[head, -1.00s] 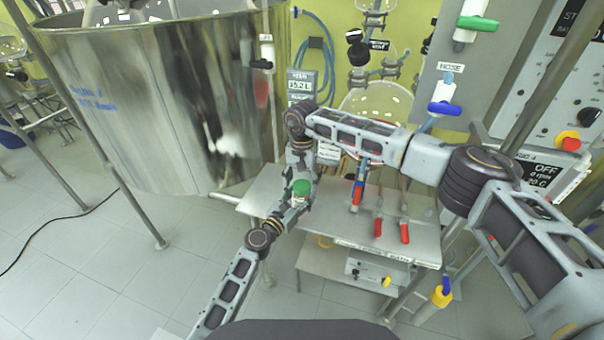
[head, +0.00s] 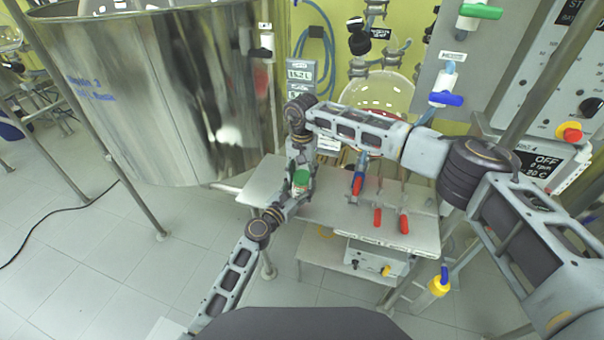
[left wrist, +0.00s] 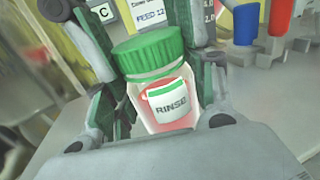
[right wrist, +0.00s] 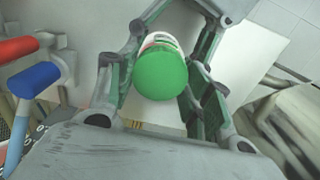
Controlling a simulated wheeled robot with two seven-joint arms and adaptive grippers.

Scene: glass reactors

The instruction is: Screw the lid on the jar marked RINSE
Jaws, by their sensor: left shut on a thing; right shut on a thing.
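The jar marked RINSE (left wrist: 172,105) is clear with reddish contents and a white label, and stands between the fingers of my left gripper (left wrist: 160,100), which is shut on it. The green lid (left wrist: 150,55) sits on top of the jar's mouth. In the right wrist view the lid (right wrist: 160,72) faces the camera, between the fingers of my right gripper (right wrist: 160,85), which is shut on it from above. In the head view the lid (head: 301,179) shows small between both grippers, above the left part of the bench. Whether the threads are engaged cannot be seen.
The steel bench (head: 330,205) has free room in front. A large steel vessel (head: 150,95) stands at left, and a control panel (head: 555,100) at right. A yellow-capped item (head: 438,287) is below right.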

